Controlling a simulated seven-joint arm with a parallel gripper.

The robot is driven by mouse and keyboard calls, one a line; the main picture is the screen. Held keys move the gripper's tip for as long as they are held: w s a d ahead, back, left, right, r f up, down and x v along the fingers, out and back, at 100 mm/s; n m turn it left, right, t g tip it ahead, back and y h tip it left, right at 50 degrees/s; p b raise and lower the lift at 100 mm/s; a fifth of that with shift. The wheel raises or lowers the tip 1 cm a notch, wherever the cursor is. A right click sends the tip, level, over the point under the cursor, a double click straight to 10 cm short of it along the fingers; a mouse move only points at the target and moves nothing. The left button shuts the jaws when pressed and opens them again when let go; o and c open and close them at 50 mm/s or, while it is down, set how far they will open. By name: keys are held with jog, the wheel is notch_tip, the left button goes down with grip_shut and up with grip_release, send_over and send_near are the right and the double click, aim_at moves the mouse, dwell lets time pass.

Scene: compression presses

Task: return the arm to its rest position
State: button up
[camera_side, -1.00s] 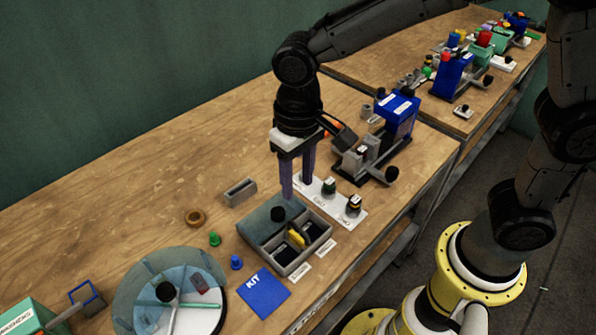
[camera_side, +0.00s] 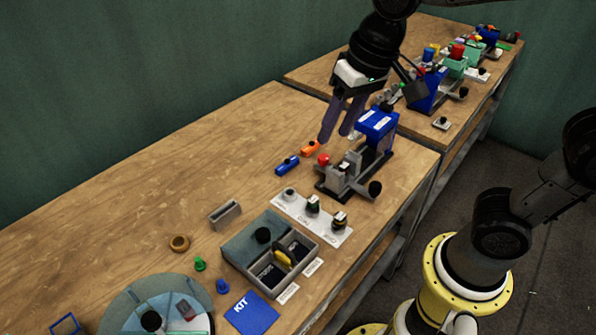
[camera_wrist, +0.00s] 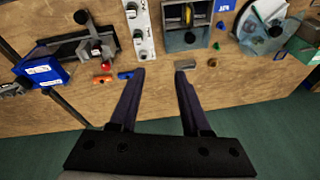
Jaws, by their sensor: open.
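My gripper (camera_side: 340,122) is raised high above the workbench, left of the blue and grey press (camera_side: 375,132) in the side view. Its two dark purple fingers are apart with nothing between them. In the wrist view my gripper (camera_wrist: 159,74) is also open and empty, and the fingers reach across the view toward the bench. No rest position is marked in either view.
The wooden bench (camera_side: 140,185) holds a grey divided box (camera_side: 240,250) with a yellow piece, a white strip (camera_side: 330,230) with several knobs, and small orange (camera_side: 310,147) and blue (camera_side: 287,165) pieces. A second bench (camera_side: 480,108) stands behind with more presses.

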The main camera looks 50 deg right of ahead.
jog(key=s+d+f+n+t, duration=0.2)
jog(key=s+d, duration=0.5)
jog(key=s, duration=0.5)
jog(key=shift+d+t+h, duration=0.15)
jog(key=shift+t+h, duration=0.15)
jog(key=shift+h, duration=0.1)
